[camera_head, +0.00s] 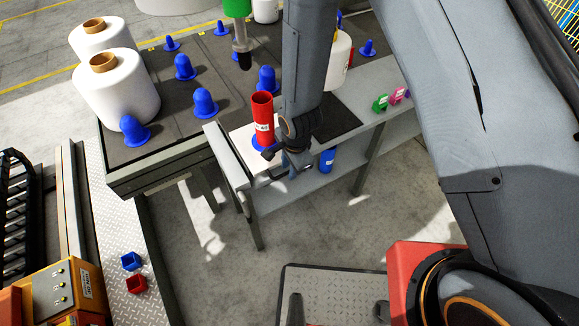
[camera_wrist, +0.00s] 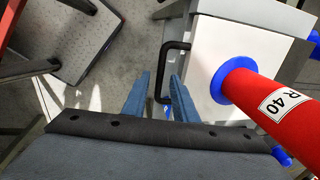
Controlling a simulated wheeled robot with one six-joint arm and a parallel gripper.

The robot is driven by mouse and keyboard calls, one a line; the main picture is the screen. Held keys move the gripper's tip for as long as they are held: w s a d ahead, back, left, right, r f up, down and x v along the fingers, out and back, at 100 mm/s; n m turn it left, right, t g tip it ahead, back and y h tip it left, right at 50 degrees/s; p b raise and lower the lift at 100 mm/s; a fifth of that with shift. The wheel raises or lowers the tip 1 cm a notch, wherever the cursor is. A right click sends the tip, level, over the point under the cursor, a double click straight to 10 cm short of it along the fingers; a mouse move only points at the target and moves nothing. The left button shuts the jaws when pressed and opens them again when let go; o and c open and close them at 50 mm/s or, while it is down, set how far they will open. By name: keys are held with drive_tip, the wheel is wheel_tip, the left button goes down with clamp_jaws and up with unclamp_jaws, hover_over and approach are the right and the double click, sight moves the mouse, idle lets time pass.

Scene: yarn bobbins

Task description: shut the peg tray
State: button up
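The peg tray (camera_head: 240,143) is a pale drawer-like box standing out from the grey bench, with a dark bar handle (camera_wrist: 171,68) on its front face in the wrist view. A red tube (camera_head: 263,118) labelled "R 40" stands on the blue peg (camera_wrist: 224,80) of the tray; the wrist view shows it too (camera_wrist: 275,103). My gripper (camera_head: 291,168) is low at the tray's front. In the wrist view its two blue fingers (camera_wrist: 158,88) are apart, with the near end of the handle between them. Whether they touch the handle cannot be told.
A dark table (camera_head: 165,125) with white yarn bobbins (camera_head: 122,95) and several blue pegs (camera_head: 205,103) stands to the left. A blue cylinder (camera_head: 327,160) is right of my gripper. Green and pink pieces (camera_head: 380,102) lie on the bench. The floor (camera_head: 210,265) in front is mostly clear.

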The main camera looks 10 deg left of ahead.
clamp_jaws()
